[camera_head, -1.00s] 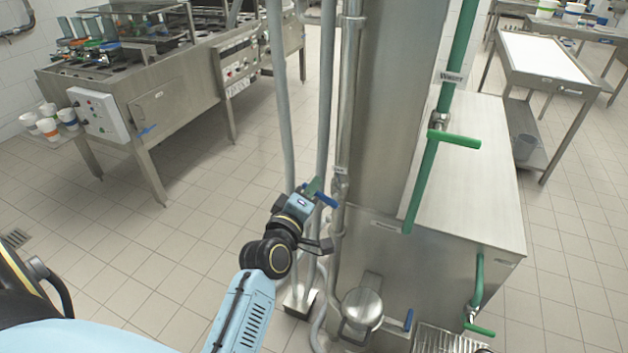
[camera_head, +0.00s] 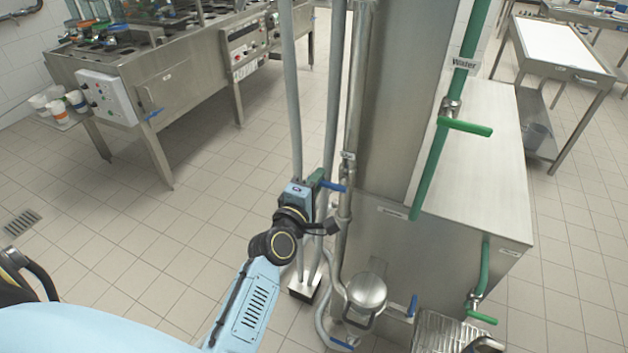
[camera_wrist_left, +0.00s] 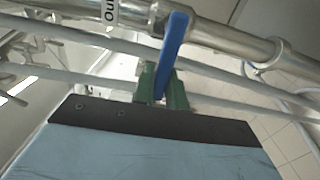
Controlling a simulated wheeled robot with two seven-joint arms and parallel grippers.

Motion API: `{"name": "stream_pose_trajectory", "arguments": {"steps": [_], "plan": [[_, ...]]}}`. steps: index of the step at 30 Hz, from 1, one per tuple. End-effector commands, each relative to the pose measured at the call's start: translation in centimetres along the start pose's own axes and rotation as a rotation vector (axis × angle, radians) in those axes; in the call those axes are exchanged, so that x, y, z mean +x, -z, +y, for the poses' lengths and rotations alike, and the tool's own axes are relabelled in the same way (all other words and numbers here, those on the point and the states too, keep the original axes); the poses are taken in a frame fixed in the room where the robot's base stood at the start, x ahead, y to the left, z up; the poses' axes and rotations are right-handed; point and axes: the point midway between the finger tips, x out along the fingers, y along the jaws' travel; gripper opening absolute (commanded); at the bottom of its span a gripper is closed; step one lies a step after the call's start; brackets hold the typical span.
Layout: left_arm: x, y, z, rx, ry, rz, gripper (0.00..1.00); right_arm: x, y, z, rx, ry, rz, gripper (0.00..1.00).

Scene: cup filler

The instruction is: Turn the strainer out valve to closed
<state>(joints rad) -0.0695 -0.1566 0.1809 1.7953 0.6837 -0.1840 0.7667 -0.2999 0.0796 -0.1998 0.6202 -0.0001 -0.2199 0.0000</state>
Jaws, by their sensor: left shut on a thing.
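The strainer out valve has a blue lever handle (camera_head: 333,187) on a steel vertical pipe (camera_head: 345,205), under a small label (camera_head: 347,156). My left gripper (camera_head: 317,181) is at the handle's free end. In the left wrist view the green fingertips (camera_wrist_left: 162,86) are shut around the end of the blue handle (camera_wrist_left: 173,42). There the handle lies roughly crosswise to the steel pipe (camera_wrist_left: 225,42), and a partly cut-off label (camera_wrist_left: 110,12) shows on the pipe. My right gripper is not in view.
Two grey pipes (camera_head: 293,100) stand just left of the valve. A round-lidded steel vessel (camera_head: 367,290) with another blue handle (camera_head: 412,305) is below. A steel tank (camera_head: 470,180) and green water pipe (camera_head: 450,128) are right. The tiled floor (camera_head: 215,200) at left is clear.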

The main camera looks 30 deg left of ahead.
Motion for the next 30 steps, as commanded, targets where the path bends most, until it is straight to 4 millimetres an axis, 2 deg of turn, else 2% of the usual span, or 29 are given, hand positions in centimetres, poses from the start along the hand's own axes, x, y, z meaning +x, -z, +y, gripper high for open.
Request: {"name": "stream_pose_trajectory", "arguments": {"steps": [6,7,12,23,26,30], "plan": [[0.0,0.0,0.0,-0.007,0.0,0.0,0.0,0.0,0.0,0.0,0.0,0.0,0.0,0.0],[0.0,0.0,0.0,-0.007,0.0,0.0,0.15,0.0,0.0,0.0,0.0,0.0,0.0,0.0],[0.0,0.0,0.0,-0.005,0.0,-0.001,0.35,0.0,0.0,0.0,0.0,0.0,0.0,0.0],[-0.5,0.0,-0.1,-0.003,0.001,0.0,0.35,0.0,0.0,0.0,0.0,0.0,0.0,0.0],[-1.7,0.0,-0.1,-0.002,0.002,-0.001,0.35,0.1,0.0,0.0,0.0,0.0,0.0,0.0],[-4.3,0.0,-0.2,-0.002,0.003,0.0,0.35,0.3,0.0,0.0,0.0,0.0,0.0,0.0]]}}
